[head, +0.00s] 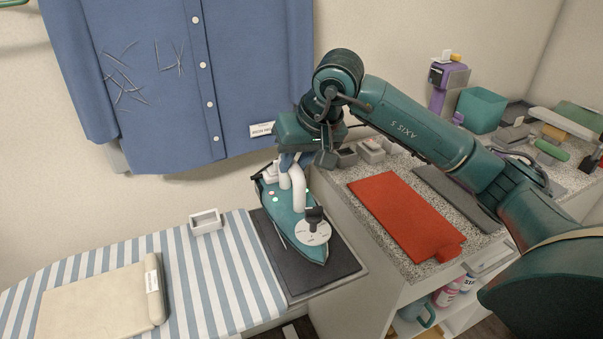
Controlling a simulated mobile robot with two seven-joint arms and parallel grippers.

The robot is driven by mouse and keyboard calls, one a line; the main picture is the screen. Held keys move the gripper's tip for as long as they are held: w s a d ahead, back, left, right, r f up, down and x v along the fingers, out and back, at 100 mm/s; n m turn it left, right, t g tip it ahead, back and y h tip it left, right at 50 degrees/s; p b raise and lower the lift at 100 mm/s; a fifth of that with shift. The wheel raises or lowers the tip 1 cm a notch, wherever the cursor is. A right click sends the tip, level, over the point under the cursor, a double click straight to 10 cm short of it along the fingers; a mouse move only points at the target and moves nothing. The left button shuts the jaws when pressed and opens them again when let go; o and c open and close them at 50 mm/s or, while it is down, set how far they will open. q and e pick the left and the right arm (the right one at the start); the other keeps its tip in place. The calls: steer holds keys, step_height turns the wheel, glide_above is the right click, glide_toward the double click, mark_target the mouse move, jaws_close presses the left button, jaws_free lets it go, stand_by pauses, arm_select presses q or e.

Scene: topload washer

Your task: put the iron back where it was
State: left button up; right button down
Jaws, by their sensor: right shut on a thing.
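The iron (287,223) is teal with a white handle and a round pale dial near its tip. It lies flat over a dark pad (340,264) at the right end of the striped ironing board (220,270), its tip towards me. I cannot tell whether its sole touches the pad. My right gripper (291,164) is above the iron's rear, shut on its white handle; the fingertips are partly hidden. My left gripper is out of view.
A blue shirt (190,80) hangs behind. On the speckled counter (345,178) to the right are a red mat (405,216), a grey strip (455,196) and a teal bin (481,109).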

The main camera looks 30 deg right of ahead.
mark_target(297, 196)
steer(key=shift+d+r, duration=0.1)
steer(key=shift+d, duration=0.45)
steer(key=shift+f+b, duration=0.5)
steer(key=shift+f, duration=0.25)
step_height(297, 196, down, 2)
steer(key=shift+f+b, duration=0.1)
steer(key=shift+b, duration=0.45)
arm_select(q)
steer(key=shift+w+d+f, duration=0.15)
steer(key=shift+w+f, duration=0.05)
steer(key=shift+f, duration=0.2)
arm_select(e)
steer(key=c, duration=1.7)
jaws_free()
steer(key=shift+s+f, duration=0.1)
steer(key=shift+f, duration=0.1)
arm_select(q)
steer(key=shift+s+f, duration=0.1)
arm_select(e)
steer(key=o, duration=0.5)
steer(key=shift+c, duration=0.2)
steer(key=shift+r, duration=0.1)
